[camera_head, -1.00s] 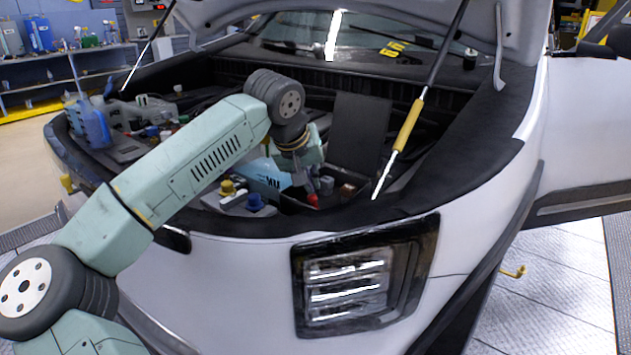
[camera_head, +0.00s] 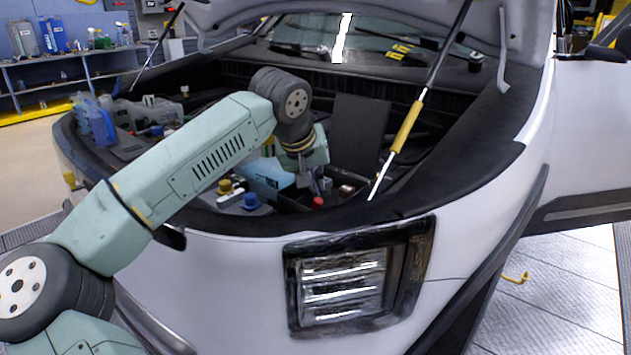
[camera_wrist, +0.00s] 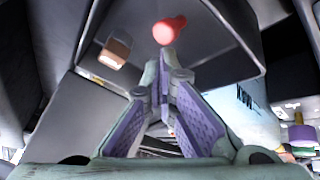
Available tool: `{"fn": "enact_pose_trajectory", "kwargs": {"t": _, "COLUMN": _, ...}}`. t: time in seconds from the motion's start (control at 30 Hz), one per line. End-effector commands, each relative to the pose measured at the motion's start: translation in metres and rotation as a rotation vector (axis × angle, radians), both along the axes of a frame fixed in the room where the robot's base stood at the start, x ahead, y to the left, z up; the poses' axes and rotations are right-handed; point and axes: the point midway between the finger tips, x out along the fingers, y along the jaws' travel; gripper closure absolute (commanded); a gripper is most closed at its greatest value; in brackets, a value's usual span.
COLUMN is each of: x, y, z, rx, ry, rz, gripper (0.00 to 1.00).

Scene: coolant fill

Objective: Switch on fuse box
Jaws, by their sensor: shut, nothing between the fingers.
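The fuse box is a dark open compartment in the engine bay, with its black lid (camera_head: 358,135) standing upright behind it. A red knob (camera_head: 318,202) sits at its front; it also shows in the wrist view (camera_wrist: 168,30), just beyond my fingertips. A small brownish, pale-edged block (camera_head: 346,190) lies to the right of the knob; in the wrist view it is a block (camera_wrist: 115,48) left of the knob. My gripper (camera_wrist: 163,72) is shut and empty. In the head view my gripper (camera_head: 316,186) is just above the red knob; whether they touch I cannot tell.
A light blue box (camera_head: 266,177), a yellow cap (camera_head: 225,187) and a blue cap (camera_head: 251,201) are left of my gripper. A yellow-sleeved hood strut (camera_head: 406,125) slants down at the right. The raised hood is overhead, and the car's front edge lies below.

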Motion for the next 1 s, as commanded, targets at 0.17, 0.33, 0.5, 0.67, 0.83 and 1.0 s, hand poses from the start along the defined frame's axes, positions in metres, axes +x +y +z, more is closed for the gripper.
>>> {"fn": "enact_pose_trajectory", "kwargs": {"t": 0.17, "x": 0.0, "y": 0.0, "z": 0.002, "rx": -0.001, "ry": -0.001, "rz": 0.0, "gripper": 1.0}}
{"fn": "enact_pose_trajectory", "kwargs": {"t": 0.33, "x": 0.0, "y": 0.0, "z": 0.009, "rx": -0.001, "ry": -0.001, "rz": 0.0, "gripper": 1.0}}
{"fn": "enact_pose_trajectory", "kwargs": {"t": 0.5, "x": 0.0, "y": 0.0, "z": 0.017, "rx": -0.001, "ry": -0.001, "rz": 0.001, "gripper": 1.0}}
{"fn": "enact_pose_trajectory", "kwargs": {"t": 0.67, "x": 0.0, "y": 0.0, "z": 0.017, "rx": -0.001, "ry": -0.001, "rz": 0.001, "gripper": 1.0}}
{"fn": "enact_pose_trajectory", "kwargs": {"t": 0.83, "x": 0.0, "y": 0.0, "z": 0.016, "rx": -0.001, "ry": -0.001, "rz": 0.001, "gripper": 1.0}}
{"fn": "enact_pose_trajectory", "kwargs": {"t": 1.0, "x": -0.002, "y": -0.006, "z": 0.021, "rx": 0.0, "ry": -0.001, "rz": -0.001, "gripper": 1.0}}
